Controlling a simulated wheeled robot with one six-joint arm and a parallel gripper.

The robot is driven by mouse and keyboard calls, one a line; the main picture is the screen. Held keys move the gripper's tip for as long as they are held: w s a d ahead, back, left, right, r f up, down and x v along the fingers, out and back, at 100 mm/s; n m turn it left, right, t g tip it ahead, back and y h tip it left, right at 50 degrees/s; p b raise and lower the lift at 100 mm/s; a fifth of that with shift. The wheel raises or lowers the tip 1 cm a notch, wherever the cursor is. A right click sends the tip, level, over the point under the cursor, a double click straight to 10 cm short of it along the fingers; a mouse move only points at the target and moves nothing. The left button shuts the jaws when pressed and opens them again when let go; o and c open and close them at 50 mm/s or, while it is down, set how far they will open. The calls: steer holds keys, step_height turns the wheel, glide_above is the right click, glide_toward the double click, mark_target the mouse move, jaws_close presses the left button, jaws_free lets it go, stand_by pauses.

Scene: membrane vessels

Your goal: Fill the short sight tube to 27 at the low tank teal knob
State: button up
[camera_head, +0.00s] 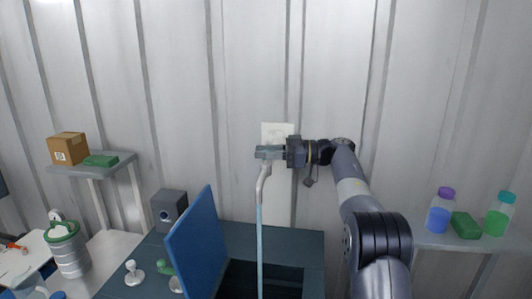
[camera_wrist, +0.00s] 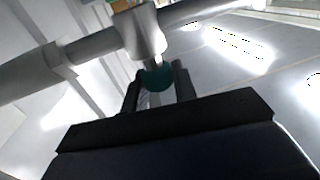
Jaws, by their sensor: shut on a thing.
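The teal knob (camera_wrist: 158,78) sits on a pale grey valve body (camera_wrist: 139,32), between the two dark fingers of my gripper (camera_wrist: 157,88), which is shut on it. In the head view my gripper (camera_head: 269,152) is at the top of a grey bent spout (camera_head: 264,182), and the knob is hidden there. A thin pale-blue vertical line (camera_head: 260,245) runs from the spout's lower end down to the dark opening below. I cannot tell whether it is water or a tube. No scale or mark at 27 can be read.
A blue panel (camera_head: 198,248) stands tilted beside the dark opening. A white knobbed fitting (camera_head: 133,273) and a green one (camera_head: 166,269) stand left of it. A shelf holds a carton (camera_head: 68,148); bottles (camera_head: 440,211) stand at right. A pale plate (camera_head: 278,130) is on the wall behind.

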steer(key=shift+r, duration=0.15)
steer(key=o, duration=1)
steer(key=shift+c, duration=0.2)
steer(key=d, duration=1)
steer(key=shift+s+d, duration=0.25)
steer(key=shift+d, duration=0.15)
